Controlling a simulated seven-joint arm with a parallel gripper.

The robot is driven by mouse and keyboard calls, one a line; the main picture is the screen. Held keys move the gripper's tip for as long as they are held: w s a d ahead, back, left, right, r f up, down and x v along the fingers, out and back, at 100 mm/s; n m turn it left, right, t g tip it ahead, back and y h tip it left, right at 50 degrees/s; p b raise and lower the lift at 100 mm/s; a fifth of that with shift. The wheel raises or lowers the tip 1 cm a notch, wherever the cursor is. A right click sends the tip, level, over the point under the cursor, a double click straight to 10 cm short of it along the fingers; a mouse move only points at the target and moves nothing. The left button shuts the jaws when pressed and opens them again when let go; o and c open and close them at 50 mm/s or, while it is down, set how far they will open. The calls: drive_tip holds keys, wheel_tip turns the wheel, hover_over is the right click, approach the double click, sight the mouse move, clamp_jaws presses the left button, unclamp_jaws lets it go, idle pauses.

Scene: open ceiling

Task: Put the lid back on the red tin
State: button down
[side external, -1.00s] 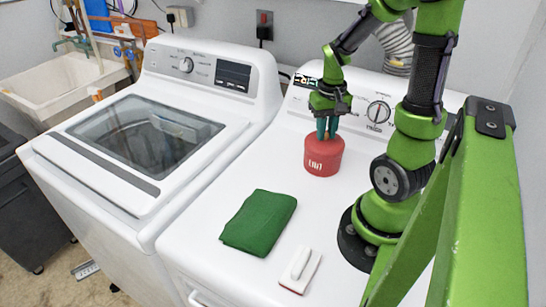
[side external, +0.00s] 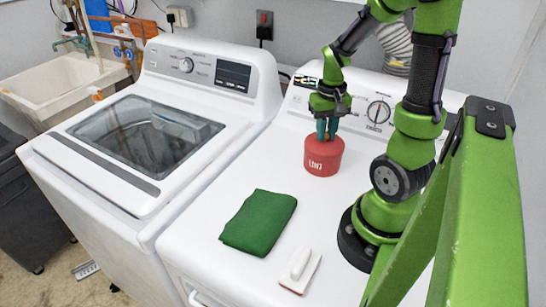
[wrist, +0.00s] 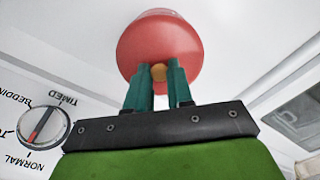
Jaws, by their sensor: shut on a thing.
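The red tin (side external: 323,160) stands upright on the white machine top, with pale lettering on its side. A red lid (wrist: 160,40) with a small tan knob (wrist: 158,72) shows in the wrist view. My gripper (side external: 326,136) points down over the tin, its teal fingers closed on the knob. In the side view the lid sits at the top of the tin, with no clear gap between them. The fingers hide part of the lid, and I cannot tell whether it is fully seated.
A folded green cloth (side external: 259,222) and a white brush-like item with a reddish edge (side external: 299,269) lie nearer the front of the same top. The control panel with a dial (side external: 378,112) rises behind the tin. A second white washer (side external: 110,185) stands to the left.

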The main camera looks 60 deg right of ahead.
idle(0.3)
drive_tip(key=shift+c, duration=2.2)
unclamp_jaws()
drive_tip(key=shift+r, duration=3.5)
clamp_jaws()
